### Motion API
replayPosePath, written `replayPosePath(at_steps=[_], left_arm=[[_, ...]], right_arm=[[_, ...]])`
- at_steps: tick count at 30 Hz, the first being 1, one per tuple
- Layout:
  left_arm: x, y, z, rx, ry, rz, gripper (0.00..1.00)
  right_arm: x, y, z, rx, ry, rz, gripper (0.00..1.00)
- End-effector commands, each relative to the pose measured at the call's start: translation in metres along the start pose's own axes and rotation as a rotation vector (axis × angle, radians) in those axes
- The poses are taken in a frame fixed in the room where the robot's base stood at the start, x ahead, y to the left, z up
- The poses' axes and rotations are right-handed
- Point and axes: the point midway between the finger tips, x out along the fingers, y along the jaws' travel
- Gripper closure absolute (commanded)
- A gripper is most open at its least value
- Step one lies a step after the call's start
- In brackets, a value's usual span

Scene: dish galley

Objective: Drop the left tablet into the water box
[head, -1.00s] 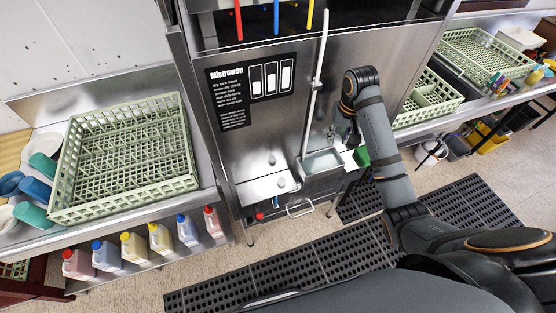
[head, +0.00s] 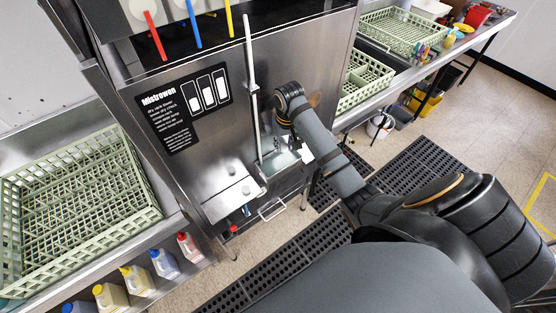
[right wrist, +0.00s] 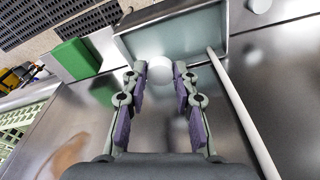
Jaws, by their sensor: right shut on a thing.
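My right gripper (right wrist: 160,80) is shut on a small white round tablet (right wrist: 159,70), held between its fingertips. In the head view the right gripper (head: 284,122) is partly hidden by its own wrist, in front of the steel machine. The water box (head: 280,163) is a small open metal tray at the machine's front, just below the gripper in the picture. In the right wrist view the water box (right wrist: 190,36) lies beyond the fingertips, and the tablet overlaps its near edge. The height between them is unclear. My left gripper is not in view.
A pale upright tube (head: 252,90) runs beside the water box. A green block (right wrist: 76,60) stands left of it in the wrist view. A ledge (head: 230,198) with small pale round pieces is left of the box. A dish rack (head: 75,205) stands farther left.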

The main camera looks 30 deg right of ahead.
Motion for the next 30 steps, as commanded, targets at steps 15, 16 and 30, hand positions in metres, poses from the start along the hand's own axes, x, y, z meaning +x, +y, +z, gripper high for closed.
replayPosePath(at_steps=[15,16,30], left_arm=[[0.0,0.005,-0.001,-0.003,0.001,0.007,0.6],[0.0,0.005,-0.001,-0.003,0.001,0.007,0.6],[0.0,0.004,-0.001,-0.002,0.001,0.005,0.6]], right_arm=[[0.0,0.0,0.0,0.0,0.0,0.0,0.45],[0.0,0.0,0.0,0.0,0.0,0.0,0.45],[-0.049,0.0,-0.007,-0.001,0.005,0.0,0.45]])
